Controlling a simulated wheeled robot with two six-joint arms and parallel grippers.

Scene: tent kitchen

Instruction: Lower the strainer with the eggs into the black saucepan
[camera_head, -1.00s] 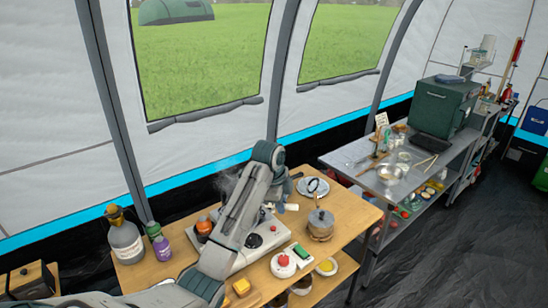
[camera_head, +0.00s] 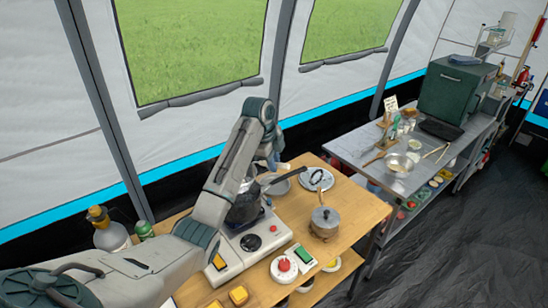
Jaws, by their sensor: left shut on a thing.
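The black saucepan (camera_head: 243,209) stands on the white stove, partly hidden behind my left forearm. Its long dark handle points up and to the right. My left gripper (camera_head: 274,163) is above and behind the saucepan's handle, shut on the strainer. A small pale end shows beside the fingers; the rest of the strainer and the eggs are hidden or too small to make out. I cannot tell whether the strainer is over or inside the saucepan. My right gripper is out of view.
A red-topped item (camera_head: 284,266) and green block are in front. A metal table (camera_head: 345,147) stands farther right.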

